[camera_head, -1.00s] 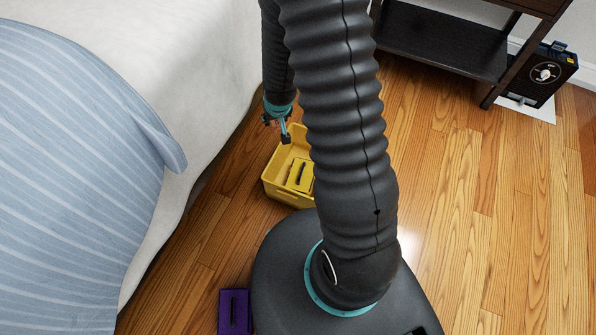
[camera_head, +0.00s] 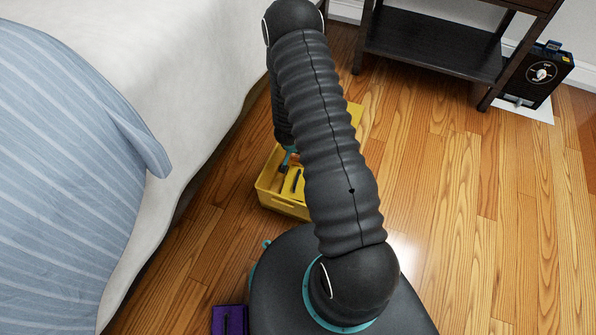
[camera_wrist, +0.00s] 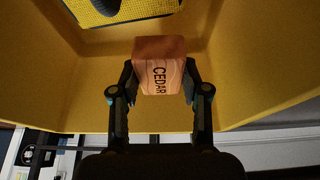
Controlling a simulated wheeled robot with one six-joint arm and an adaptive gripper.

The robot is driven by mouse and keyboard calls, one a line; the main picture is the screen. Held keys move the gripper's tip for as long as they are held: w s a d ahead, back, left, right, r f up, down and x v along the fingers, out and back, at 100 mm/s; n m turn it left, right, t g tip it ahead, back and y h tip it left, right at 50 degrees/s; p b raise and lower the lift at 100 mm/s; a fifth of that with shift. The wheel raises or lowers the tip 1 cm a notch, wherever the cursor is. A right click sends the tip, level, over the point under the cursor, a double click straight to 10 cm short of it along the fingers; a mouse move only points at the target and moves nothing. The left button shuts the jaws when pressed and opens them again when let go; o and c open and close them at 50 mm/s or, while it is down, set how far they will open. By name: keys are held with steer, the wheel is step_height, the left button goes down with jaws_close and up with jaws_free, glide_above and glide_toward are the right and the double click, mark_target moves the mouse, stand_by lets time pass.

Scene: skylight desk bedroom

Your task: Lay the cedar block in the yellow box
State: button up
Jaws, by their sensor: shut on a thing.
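The yellow box (camera_head: 282,203) stands on the wooden floor beside the bed, partly hidden behind my arm. In the wrist view its yellow walls (camera_wrist: 235,60) spread around my gripper. My gripper (camera_wrist: 158,88) is shut on the cedar block (camera_wrist: 158,72), an orange-brown wooden block with "CEDAR" printed on it. The block sits between the two fingers, in front of the box's yellow inside. I cannot tell whether it touches the box.
A yellow piece with a black part (camera_wrist: 100,10) lies in the box. The bed (camera_head: 190,90) is close on the left. A dark shelf (camera_head: 430,45) stands at the back right, near a black box (camera_head: 540,75). A purple object (camera_head: 229,320) lies by my base. Floor at right is clear.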

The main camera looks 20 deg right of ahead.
steer(key=shift+f, duration=1.55)
jaws_close()
steer(key=shift+f+b, duration=0.7)
steer(key=shift+f, duration=1.25)
steer(key=o, duration=1.1)
jaws_free()
steer(key=shift+r, duration=0.1)
steer(key=shift+r, duration=0.1)
